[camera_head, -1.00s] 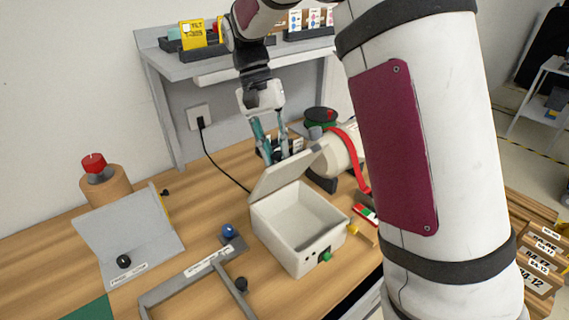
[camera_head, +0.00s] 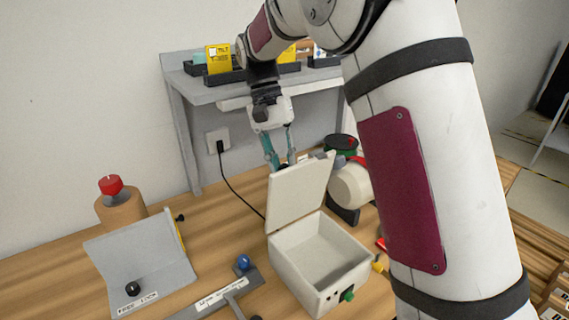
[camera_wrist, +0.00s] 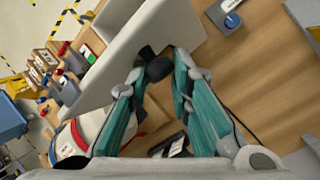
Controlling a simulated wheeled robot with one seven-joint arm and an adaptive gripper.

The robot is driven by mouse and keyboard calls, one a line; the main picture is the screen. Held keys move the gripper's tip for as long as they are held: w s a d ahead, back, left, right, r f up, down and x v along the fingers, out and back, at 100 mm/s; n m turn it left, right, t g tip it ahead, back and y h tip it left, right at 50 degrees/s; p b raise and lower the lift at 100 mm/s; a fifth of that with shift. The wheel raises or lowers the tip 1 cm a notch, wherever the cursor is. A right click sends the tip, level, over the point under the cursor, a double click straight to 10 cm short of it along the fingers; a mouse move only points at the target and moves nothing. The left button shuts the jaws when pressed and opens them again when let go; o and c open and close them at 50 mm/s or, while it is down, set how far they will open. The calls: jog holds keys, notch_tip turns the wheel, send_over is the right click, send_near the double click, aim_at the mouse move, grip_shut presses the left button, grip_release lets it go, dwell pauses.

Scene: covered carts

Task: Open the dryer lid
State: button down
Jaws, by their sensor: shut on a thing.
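The dryer is a white box (camera_head: 289,268) with an open top and a green knob (camera_head: 347,295) on its front. Its lid (camera_head: 299,192) stands raised, close to upright, along the box's back-left edge, with its inner face showing. My gripper (camera_head: 282,168) is behind the lid's top edge, pointing down. In the wrist view the teal fingers of my gripper (camera_wrist: 158,68) are closed around a dark knob (camera_wrist: 150,55) at the white lid (camera_wrist: 125,60).
A grey shelf (camera_head: 200,95) with bins stands behind my gripper. A white rounded device (camera_head: 352,186) is close to the lid's right. A grey sloped stand (camera_head: 140,262), a red-topped cylinder (camera_head: 120,208) and a blue knob (camera_head: 243,262) are on the left.

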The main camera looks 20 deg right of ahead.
jog(key=shift+s+a+f, duration=0.1)
jog(key=shift+a+f, duration=0.3)
jog(key=shift+a, duration=0.05)
jog(key=c, duration=1.4)
grip_release()
jog(key=shift+a, duration=0.1)
jog(key=shift+d+r, duration=0.2)
jog(key=shift+d, duration=0.05)
jog(key=v, duration=1.2)
